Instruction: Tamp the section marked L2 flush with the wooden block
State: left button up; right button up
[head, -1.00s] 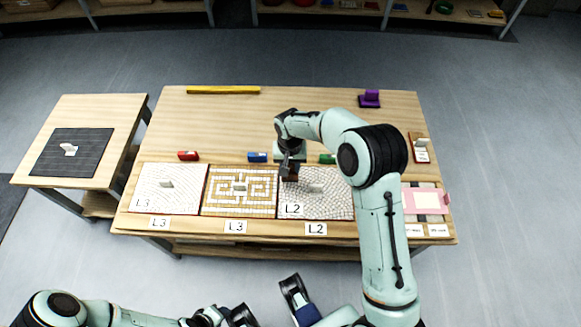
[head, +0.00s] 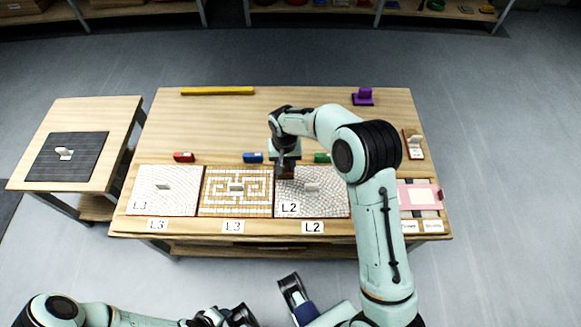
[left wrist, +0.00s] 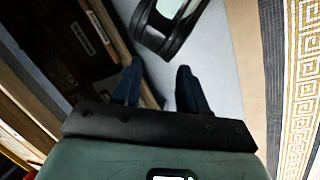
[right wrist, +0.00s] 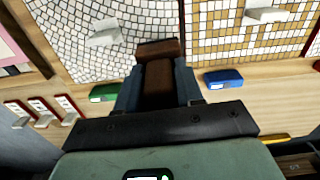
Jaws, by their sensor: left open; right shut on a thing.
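The L2 section (head: 322,207) is the panel of pale irregular tiles at the right of the row of three, with an L2 card on its lower left corner. It also shows in the right wrist view (right wrist: 82,42). My right gripper (head: 286,163) is shut on the brown wooden block (right wrist: 158,78). The block is at the panel's upper left, near the back edge; whether it touches the tiles I cannot tell. My left gripper (left wrist: 158,88) is open and empty, low in front of the table.
A meander panel (head: 237,207) and a pale panel (head: 150,203), both with L3 labels, lie left. A light upright piece (head: 311,187) stands on L2. Red (head: 184,157), blue (head: 253,158) and green (head: 322,158) blocks lie behind the panels. The table's back middle is clear.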

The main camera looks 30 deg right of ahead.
aim_at(286, 172)
pick_arm(q)
jog(key=s+d+g, duration=0.2)
jog(key=s, duration=0.2)
pick_arm(e)
jog(key=shift+f, duration=0.25)
notch_tip(286, 172, down, 5)
jog(key=b, duration=0.3)
jog(key=shift+r, duration=0.15)
pick_arm(q)
jog(key=shift+t, duration=0.9)
jog(key=shift+w+a+f, duration=0.3)
jog(key=shift+w+f, duration=0.3)
jog(key=shift+w+a+f, duration=0.35)
jog(key=shift+w+f, duration=0.25)
jog(key=shift+f, duration=0.05)
jog(key=shift+w+a+f, duration=0.3)
jog(key=shift+w+f, duration=0.3)
pick_arm(e)
jog(key=shift+f, duration=0.3)
pick_arm(q)
jog(key=shift+f+b, duration=0.5)
jog(key=shift+b, duration=0.1)
pick_arm(e)
jog(key=shift+f, duration=0.7)
jog(key=shift+r+p, duration=2.45)
jog(key=shift+r, duration=1.2)
pick_arm(q)
jog(key=r, duration=0.5)
jog(key=shift+w+r, duration=0.2)
jog(key=shift+r, duration=0.1)
